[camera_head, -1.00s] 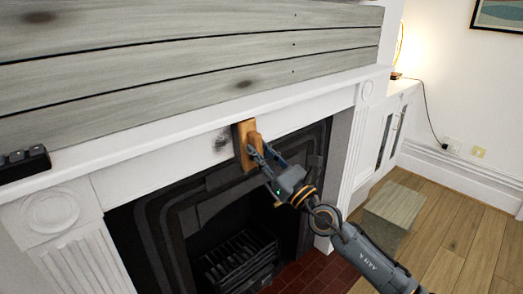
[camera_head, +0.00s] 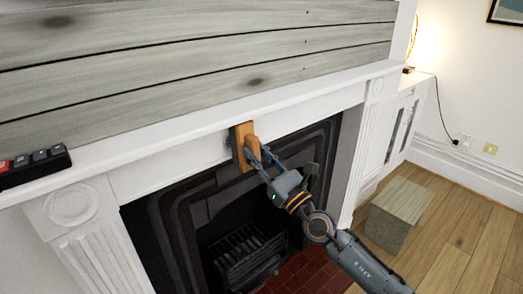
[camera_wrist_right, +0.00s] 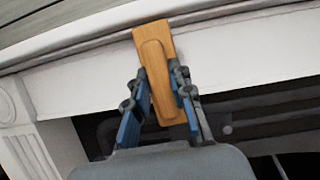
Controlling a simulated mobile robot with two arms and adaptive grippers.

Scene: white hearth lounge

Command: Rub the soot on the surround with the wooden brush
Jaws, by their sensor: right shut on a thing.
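The wooden brush (camera_head: 241,148) is an orange-brown block with a raised grip, set against the white frieze of the fireplace surround (camera_head: 165,172). My right gripper (camera_head: 258,158) is shut on the grip. In the right wrist view the brush (camera_wrist_right: 156,42) stands upright between the two blue-padded fingers (camera_wrist_right: 157,92), its upper end near the mantel's underside. The dark soot patch is not visible now; the brush covers about where it was. Whether the brush face touches the surround is hard to tell. My left gripper is not in view.
A black object with several keys or blocks (camera_head: 38,167) lies on the mantel shelf (camera_head: 160,135) at left. Below the brush is the dark firebox with a grate (camera_head: 240,258). A grey wooden block (camera_head: 400,205) stands on the floor at right. Floor beyond it is clear.

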